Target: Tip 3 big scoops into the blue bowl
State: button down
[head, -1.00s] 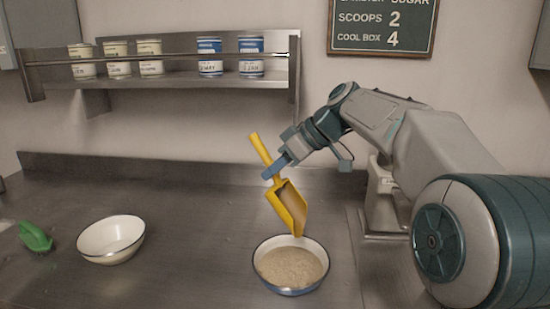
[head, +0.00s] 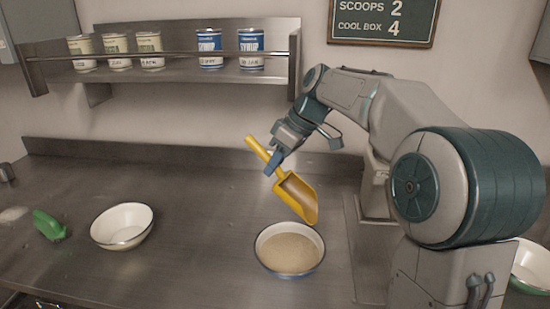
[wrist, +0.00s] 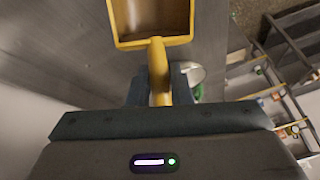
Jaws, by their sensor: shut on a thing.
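The blue bowl (head: 263,261), blue outside with a pale rim, stands on the steel worktop. A pale tan grainy heap (head: 290,252) fills much of it. My gripper (head: 272,165) is shut on the handle of a yellow scoop (head: 299,194). The scoop hangs tilted, its mouth low and to the right, above the bowl's far side and apart from it. No load shows in the visible part of the scoop. The scoop (wrist: 152,43) also shows in the wrist view, its handle between the jaws (wrist: 160,88).
A cream bowl (head: 122,241) and a green brush-like thing (head: 49,225) stand to the left. A steel shelf (head: 180,76) holds several tins. A wall sign (head: 384,22) shows numbers. Another bowl (head: 531,267) is partly visible at far right. The worktop between the bowls is clear.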

jog(key=shift+r+h+p, duration=0.3)
jog(key=shift+r+p, duration=0.05)
jog(key=shift+p, duration=0.85)
jog(key=shift+r+g+h+p, duration=0.1)
jog(key=shift+g+h+p, duration=0.35)
jog(key=shift+p, duration=0.8)
jog(key=g+h+p, duration=0.1)
jog(key=p, duration=0.2)
jog(key=h+p, duration=0.1)
jog(key=p, duration=0.2)
jog(key=shift+r+m+g+p, duration=0.3)
jog(key=shift+g+p, duration=0.05)
jog(key=shift+g+h+p, duration=0.3)
jog(key=shift+h+p, duration=0.15)
jog(key=shift+p, duration=0.1)
jog(key=shift+f, duration=0.15)
